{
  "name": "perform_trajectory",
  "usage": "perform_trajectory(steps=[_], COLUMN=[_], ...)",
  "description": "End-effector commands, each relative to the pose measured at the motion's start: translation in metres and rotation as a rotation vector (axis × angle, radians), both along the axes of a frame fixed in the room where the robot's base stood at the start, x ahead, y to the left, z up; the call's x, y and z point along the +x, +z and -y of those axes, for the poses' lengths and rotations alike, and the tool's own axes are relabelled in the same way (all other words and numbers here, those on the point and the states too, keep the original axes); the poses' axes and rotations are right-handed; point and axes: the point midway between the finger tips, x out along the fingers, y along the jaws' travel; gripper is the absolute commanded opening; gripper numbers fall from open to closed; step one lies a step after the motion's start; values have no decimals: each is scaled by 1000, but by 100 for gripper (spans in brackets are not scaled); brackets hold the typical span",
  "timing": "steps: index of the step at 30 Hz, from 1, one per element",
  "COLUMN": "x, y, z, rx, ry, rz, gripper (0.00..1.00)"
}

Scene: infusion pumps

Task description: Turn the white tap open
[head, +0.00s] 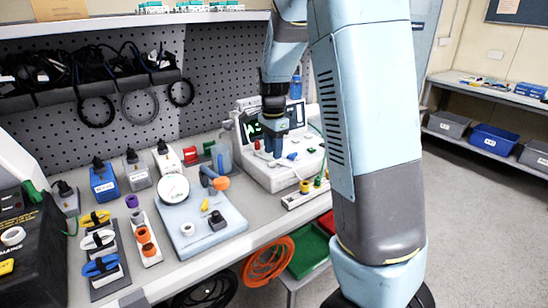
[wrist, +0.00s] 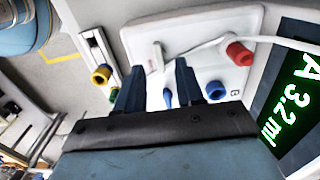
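The white tap (wrist: 158,56) is a small white lever on a pale panel (wrist: 205,32) in the wrist view. My gripper (wrist: 158,66) is open, with its two dark fingers on either side of the tap's line. The tap shows in the gap at the fingertips; I cannot tell whether they touch it. In the head view my gripper (head: 274,140) reaches down over the white pump unit (head: 285,176), and the tap cannot be made out clearly there.
A red knob (wrist: 240,53), a blue knob (wrist: 216,90) and a small blue lever (wrist: 168,98) sit close to my fingers. A white tube crosses the panel. A strip with a yellow knob (wrist: 101,74) lies alongside. The pump's screen (wrist: 294,100) reads A 3.2 ml.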

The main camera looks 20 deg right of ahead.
Motion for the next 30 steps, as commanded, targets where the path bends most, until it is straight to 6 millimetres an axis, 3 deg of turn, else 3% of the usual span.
perform_trajectory(steps=[7, 19, 30], x=[0, 0, 0], y=[-28, -34, -33], z=[1, 1, 1], rx=[-1, 0, 0], ry=[-1, -1, -1], rz=[-2, 1, 1], gripper=[37, 37, 3])
